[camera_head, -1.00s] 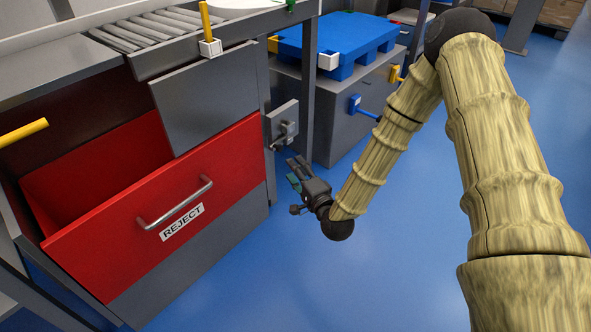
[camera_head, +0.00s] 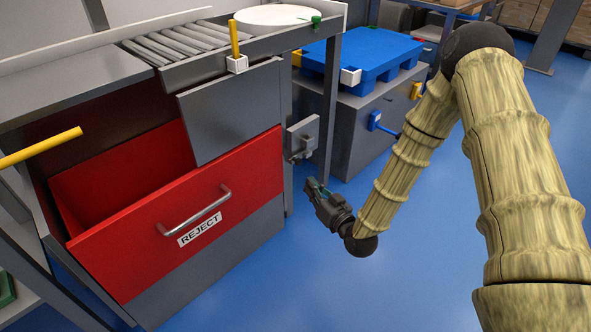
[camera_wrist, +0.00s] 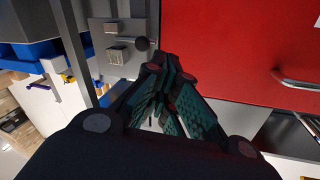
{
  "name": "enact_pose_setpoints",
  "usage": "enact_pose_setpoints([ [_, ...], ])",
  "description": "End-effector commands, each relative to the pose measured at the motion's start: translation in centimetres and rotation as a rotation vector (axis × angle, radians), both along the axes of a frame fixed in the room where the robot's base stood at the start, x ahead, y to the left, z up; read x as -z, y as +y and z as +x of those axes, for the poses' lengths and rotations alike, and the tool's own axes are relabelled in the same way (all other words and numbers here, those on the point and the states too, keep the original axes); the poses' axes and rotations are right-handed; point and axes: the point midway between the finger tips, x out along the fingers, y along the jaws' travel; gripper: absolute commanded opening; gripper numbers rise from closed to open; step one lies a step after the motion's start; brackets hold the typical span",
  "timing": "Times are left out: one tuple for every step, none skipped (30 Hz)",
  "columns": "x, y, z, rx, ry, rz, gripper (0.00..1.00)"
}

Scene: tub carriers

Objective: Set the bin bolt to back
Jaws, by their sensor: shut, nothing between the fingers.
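The bin bolt (camera_head: 302,140) is a grey plate with a small block and a dark-knobbed handle, mounted on the frame just right of the red REJECT bin (camera_head: 150,245). In the wrist view the gripper's fingers (camera_wrist: 165,90) point up towards the bolt's lower side. The bin stands pulled out and tilted, with a metal handle (camera_head: 195,212).
A roller conveyor (camera_head: 180,42) with a yellow lever (camera_head: 234,38) is above the bin. A grey cabinet (camera_head: 365,118) carrying a blue pallet (camera_head: 375,55) stands behind the bolt, with a blue handle (camera_head: 376,121) on its side. Blue floor (camera_head: 440,280) is open at right.

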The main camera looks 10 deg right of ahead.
Motion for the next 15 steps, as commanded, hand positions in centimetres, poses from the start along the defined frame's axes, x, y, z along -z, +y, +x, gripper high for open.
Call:
enact_pose_setpoints([
  [-0.2, 0.1, -0.1, -0.01, -0.027, -0.07, 0.0],
  [-0.2, 0.1, -0.2, -0.017, -0.045, -0.117, 0.0],
  [-0.3, 0.2, -0.3, -0.024, -0.071, -0.18, 0.0],
  [-0.3, 0.2, -0.4, -0.029, -0.09, -0.227, 0.0],
  [-0.3, 0.3, -0.4, -0.036, -0.109, -0.274, 0.0],
  [-0.4, 0.3, -0.5, -0.044, -0.136, -0.336, 0.0],
  [-0.4, 0.3, -0.6, -0.05, -0.156, -0.382, 0.0],
  [-0.4, 0.4, -0.7, -0.056, -0.177, -0.43, 0.0],
  [-0.4, 0.4, -0.8, -0.064, -0.203, -0.491, 0.0],
  [-0.5, 0.4, -0.9, -0.069, -0.224, -0.538, 0.0],
  [-0.5, 0.5, -1.0, -0.075, -0.245, -0.584, 0.0],
  [-0.5, 0.5, -1.1, -0.084, -0.274, -0.645, 0.0],
  [-0.6, 0.6, -1.2, -0.089, -0.296, -0.691, 0.0],
  [-0.6, 0.6, -1.2, -0.095, -0.318, -0.736, 0.0],
  [-0.6, 0.7, -1.3, -0.102, -0.347, -0.797, 0.0],
])
